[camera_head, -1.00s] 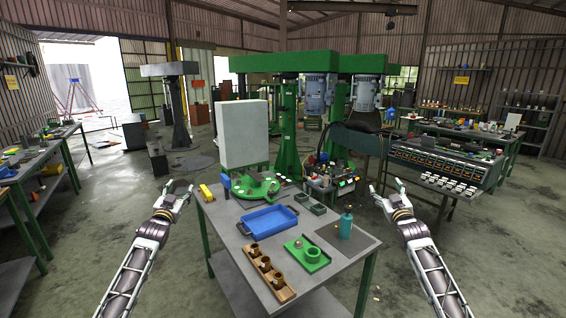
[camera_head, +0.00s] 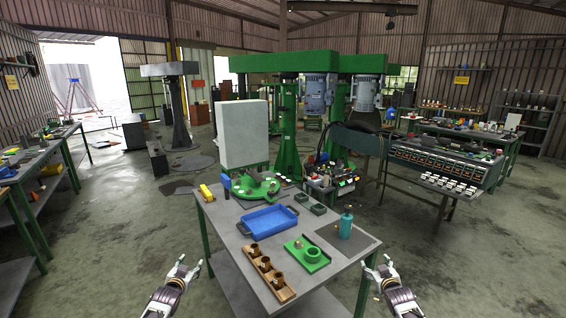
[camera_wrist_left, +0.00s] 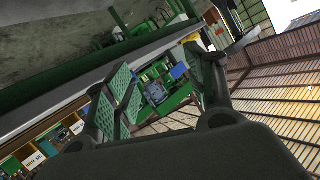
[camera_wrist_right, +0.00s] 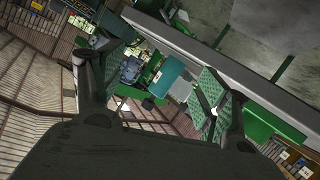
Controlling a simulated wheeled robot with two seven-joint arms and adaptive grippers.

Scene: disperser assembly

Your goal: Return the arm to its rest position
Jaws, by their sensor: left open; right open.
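My left gripper (camera_head: 184,268) is open and empty, low in the head view, left of the work table (camera_head: 225,233) and apart from it. Its two fingers stand apart in the left wrist view (camera_wrist_left: 160,88), with nothing between them. My right gripper (camera_head: 383,268) is open and empty, low in the head view, just right of the table's right legs. Its spread fingers also show in the right wrist view (camera_wrist_right: 155,90). Only the ends of both arms show at the bottom of the head view.
On the table are a blue tray (camera_head: 268,221), a wooden holder with brass parts (camera_head: 278,284), a green plate with a ring (camera_head: 303,262), a teal bottle (camera_head: 346,226) and a green round fixture (camera_head: 262,187). A control console (camera_head: 445,162) stands at the right.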

